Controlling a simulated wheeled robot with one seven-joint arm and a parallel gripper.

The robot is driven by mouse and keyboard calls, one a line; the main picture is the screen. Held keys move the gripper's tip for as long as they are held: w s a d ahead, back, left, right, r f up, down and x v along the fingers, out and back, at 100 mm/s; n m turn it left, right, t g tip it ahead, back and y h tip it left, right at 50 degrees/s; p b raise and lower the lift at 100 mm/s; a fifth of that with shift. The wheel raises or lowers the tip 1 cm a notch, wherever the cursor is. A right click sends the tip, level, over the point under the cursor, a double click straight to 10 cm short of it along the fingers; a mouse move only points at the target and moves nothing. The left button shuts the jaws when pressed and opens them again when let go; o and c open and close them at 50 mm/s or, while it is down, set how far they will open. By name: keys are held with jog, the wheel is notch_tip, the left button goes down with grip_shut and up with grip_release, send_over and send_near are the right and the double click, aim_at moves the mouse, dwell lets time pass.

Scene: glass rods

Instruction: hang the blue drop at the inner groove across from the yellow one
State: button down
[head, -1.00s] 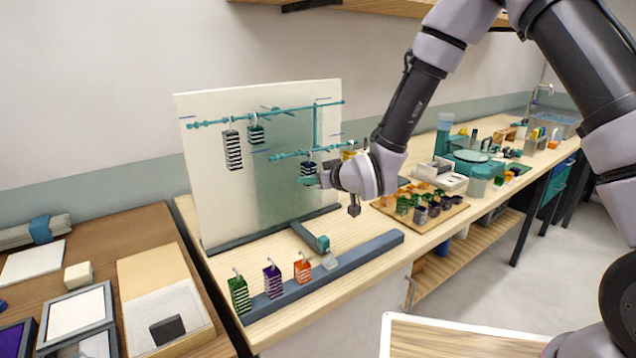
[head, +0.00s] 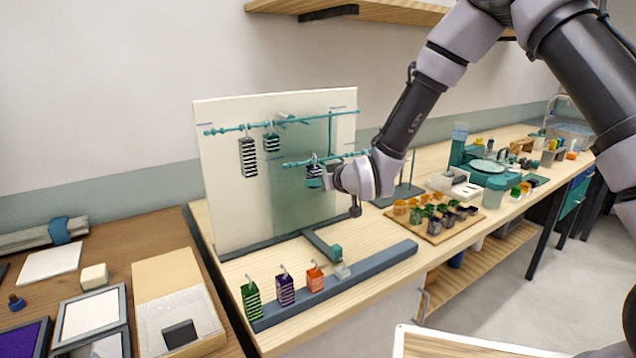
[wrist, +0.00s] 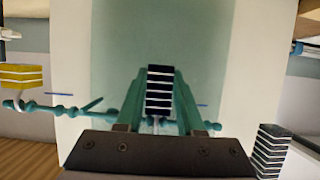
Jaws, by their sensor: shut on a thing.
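The blue drop (head: 314,171), a dark block with pale stripes and a hook, is at the lower teal rod (head: 292,163) in the head view. My gripper (wrist: 159,100) is shut on this blue drop (wrist: 159,90) in the wrist view. I cannot tell whether its hook rests in a groove. The yellow drop (wrist: 22,77) hangs at the left of the wrist view, by the knobbed end of the rod (wrist: 60,112). In the head view my wrist hides it. The wrist view looks upside down.
A black-and-white drop (head: 248,158) and a smaller dark drop (head: 271,143) hang from the upper rod (head: 225,130). Green (head: 251,301), purple (head: 286,290) and orange (head: 315,279) drops stand along the grey bar (head: 375,265). The pale board (head: 225,200) stands close behind.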

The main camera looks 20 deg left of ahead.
jog(key=shift+f, duration=0.5)
dwell(0.3)
